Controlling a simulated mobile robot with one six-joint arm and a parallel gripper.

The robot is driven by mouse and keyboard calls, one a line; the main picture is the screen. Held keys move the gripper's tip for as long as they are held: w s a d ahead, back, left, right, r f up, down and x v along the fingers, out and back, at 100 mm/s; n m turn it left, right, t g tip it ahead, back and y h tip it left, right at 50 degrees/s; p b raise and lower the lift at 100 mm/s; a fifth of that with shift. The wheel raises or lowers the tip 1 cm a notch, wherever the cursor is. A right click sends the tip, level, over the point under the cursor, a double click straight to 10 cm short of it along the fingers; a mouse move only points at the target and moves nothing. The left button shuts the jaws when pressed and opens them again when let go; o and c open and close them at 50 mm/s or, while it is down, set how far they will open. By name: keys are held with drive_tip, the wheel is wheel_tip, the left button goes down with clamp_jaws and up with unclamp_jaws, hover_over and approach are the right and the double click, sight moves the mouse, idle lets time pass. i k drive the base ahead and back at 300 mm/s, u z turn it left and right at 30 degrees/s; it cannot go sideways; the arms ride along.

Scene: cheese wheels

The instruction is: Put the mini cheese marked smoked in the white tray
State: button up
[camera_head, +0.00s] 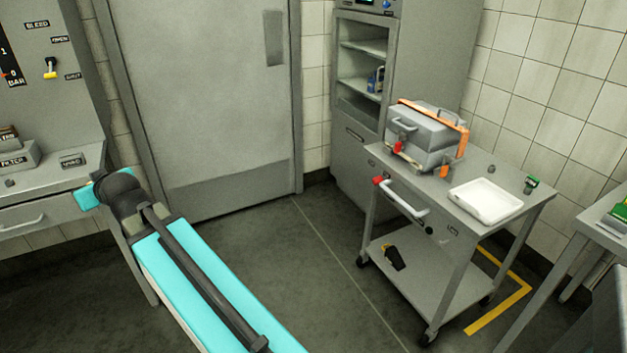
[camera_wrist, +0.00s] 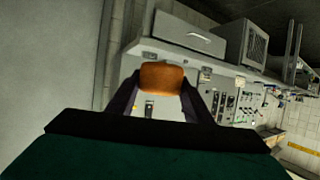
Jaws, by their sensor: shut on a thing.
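My gripper (camera_wrist: 162,88) is shut on a small orange-brown mini cheese (camera_wrist: 162,77), held between the two dark fingers in the wrist view. I see no readable marking on its visible side. The white tray (camera_head: 487,201) lies on top of a grey cart at the right in the head view, and it looks empty. My arm reaches up at the left of the head view, far from the tray. The fingers and the cheese cannot be made out in that view.
The grey cart (camera_head: 462,178) also carries a grey case (camera_head: 428,138) with an orange strap behind the tray, and a small green-topped item (camera_head: 531,184). A dark object (camera_head: 394,258) lies on its lower shelf. Open floor (camera_head: 300,290) separates my arm from the cart.

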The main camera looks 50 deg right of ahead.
sight(490, 200)
drive_tip(key=z, duration=0.8)
drive_tip(key=k, duration=0.55)
drive_tip(key=z, duration=0.25)
drive_tip(key=i, duration=0.6)
drive_tip(key=u, duration=0.05)
